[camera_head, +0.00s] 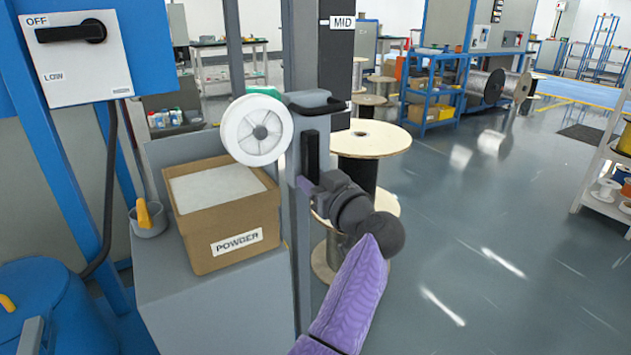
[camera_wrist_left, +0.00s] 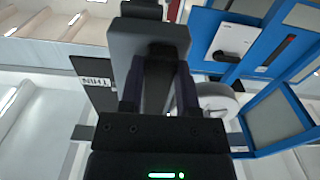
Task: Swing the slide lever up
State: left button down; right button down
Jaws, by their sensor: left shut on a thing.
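In the left wrist view, the two dark purple fingers of my left gripper (camera_wrist_left: 160,88) are shut on a dark part of the lever, below a grey block (camera_wrist_left: 125,45). The exact contact is partly hidden. My right gripper is not in view.
A white spool (camera_head: 257,130) sits left of the post, above a cardboard box of powder (camera_head: 230,240) on a grey cabinet (camera_head: 215,310). A switch box (camera_head: 90,75) is at upper left. Large cable reels (camera_head: 368,140) stand behind the lever.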

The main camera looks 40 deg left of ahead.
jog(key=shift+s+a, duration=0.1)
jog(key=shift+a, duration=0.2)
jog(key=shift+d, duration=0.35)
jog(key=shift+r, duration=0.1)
